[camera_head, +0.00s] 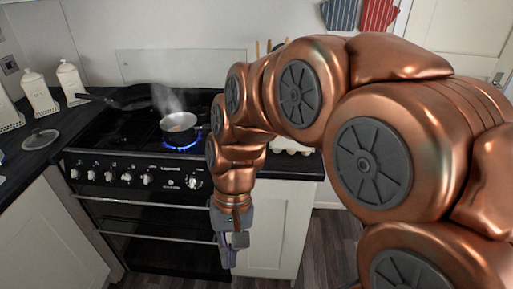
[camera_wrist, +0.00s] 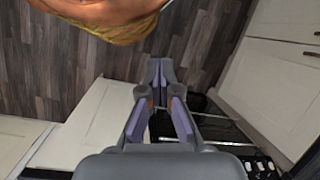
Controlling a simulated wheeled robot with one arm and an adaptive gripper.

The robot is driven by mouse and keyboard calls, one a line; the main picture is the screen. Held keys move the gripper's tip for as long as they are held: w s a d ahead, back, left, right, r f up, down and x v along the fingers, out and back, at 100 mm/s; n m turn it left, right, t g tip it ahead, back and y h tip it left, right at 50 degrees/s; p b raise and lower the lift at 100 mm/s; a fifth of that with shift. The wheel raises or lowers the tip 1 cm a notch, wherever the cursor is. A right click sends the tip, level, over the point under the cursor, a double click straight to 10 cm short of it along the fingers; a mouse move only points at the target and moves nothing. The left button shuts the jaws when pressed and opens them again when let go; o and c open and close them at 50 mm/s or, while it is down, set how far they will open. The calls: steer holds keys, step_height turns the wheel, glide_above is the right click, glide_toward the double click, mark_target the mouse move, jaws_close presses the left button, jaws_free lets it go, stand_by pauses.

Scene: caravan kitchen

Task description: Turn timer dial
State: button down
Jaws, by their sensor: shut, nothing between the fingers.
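The cooker's black control panel (camera_head: 130,171) carries a row of silver knobs on its front. A larger round dial (camera_head: 194,182) sits at the panel's right end; I cannot read its marking to tell whether it is the timer. My gripper (camera_head: 228,256) hangs pointing down, lower than the panel and to the right of this dial, by the oven's right edge. It is apart from the dial. In the wrist view my gripper (camera_wrist: 159,68) is shut and empty, with grey fingers and purple pads. Several knobs (camera_wrist: 262,167) show at that view's lower right corner.
A steaming pan (camera_head: 178,127) stands over a lit blue flame (camera_head: 182,146), with a dark frying pan (camera_head: 125,98) behind it. White canisters (camera_head: 70,80) and a glass lid (camera_head: 40,139) are on the left counter. A white cabinet (camera_head: 268,225) stands right of the oven.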

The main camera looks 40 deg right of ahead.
steer(key=w+d+r+m+t+y, duration=0.1)
steer(key=w+d+m+t+y, duration=0.1)
steer(key=w+d+m+y, duration=0.5)
steer(key=w+d+r+m+t, duration=0.15)
steer(key=w+d+m, duration=0.35)
steer(key=w, duration=0.6)
steer(key=d+f+m+t, duration=0.1)
steer(key=d+m+t, duration=0.2)
steer(key=d, duration=0.5)
steer(key=w+d+f+m+t+p, duration=0.1)
steer(key=d+f+m+t, duration=0.1)
steer(key=d, duration=0.7)
steer(key=d+f+m+t, duration=0.1)
steer(key=d+m+t, duration=0.3)
steer(key=d, duration=0.4)
steer(key=shift+w+d+f+m+p, duration=0.3)
steer(key=shift+d+m, duration=0.05)
steer(key=shift+m, duration=0.35)
steer(key=p+x, duration=0.1)
steer(key=x, duration=0.3)
steer(key=r+p+x, duration=0.1)
steer(key=x, duration=0.4)
steer(key=p+x, duration=0.2)
steer(key=x, duration=0.2)
steer(key=shift+w+a+r, duration=0.1)
steer(key=shift+w+a, duration=0.15)
steer(key=shift+a, duration=0.3)
